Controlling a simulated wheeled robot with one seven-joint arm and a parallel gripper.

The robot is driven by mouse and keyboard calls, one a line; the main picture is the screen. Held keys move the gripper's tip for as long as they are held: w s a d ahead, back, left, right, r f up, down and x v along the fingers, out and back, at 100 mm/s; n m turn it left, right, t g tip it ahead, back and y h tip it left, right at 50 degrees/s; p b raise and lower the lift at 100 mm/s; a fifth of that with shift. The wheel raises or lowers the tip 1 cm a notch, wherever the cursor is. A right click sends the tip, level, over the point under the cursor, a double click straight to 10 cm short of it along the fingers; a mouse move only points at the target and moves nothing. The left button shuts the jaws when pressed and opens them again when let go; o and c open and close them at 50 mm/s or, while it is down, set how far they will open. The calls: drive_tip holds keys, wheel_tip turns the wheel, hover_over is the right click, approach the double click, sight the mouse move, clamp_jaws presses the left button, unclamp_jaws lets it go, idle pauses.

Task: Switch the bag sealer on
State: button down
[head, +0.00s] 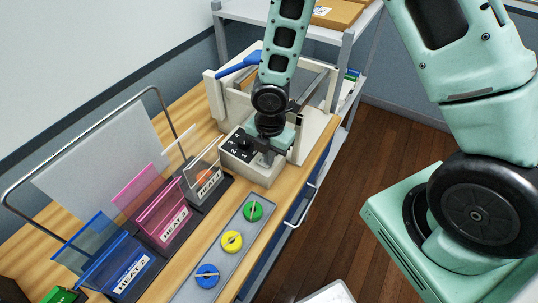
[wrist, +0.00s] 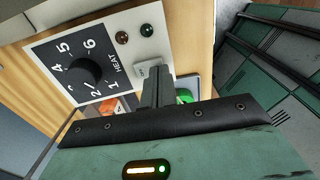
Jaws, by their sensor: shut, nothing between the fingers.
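The bag sealer (head: 263,178) is an off-white machine on the wooden bench, with a blue lever (head: 238,65) raised at its back left. Its front panel has a black heat dial (wrist: 86,68) numbered up to 6. A dark red lamp (wrist: 122,37) and a dark green lamp (wrist: 146,30) sit beside it; both look unlit. A pale switch (wrist: 143,70) on the panel is partly hidden behind my fingers. My gripper (head: 266,160) is shut and empty, its fingertips at the switch in the wrist view (wrist: 155,72). I cannot tell whether they touch it or which way it is set.
A grey tray (head: 230,262) with green, yellow and blue round pieces lies in front of the sealer. Blue, pink and dark holders labelled HEAT (head: 172,222) stand to the left. A metal shelf (head: 346,55) stands behind.

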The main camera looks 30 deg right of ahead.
drive_tip(key=shift+f, duration=0.2)
drive_tip(key=shift+f+b, duration=0.25)
drive_tip(key=shift+b, duration=0.05)
drive_tip(key=shift+r, duration=0.1)
drive_tip(key=shift+w+a+r+p, duration=0.2)
drive_tip(key=shift+w+p, duration=0.05)
drive_tip(key=shift+p, duration=0.25)
drive_tip(key=shift+w+a+r, duration=0.1)
drive_tip(key=shift+w+a, duration=0.15)
drive_tip(key=shift+w, duration=0.1)
drive_tip(key=shift+p, duration=0.3)
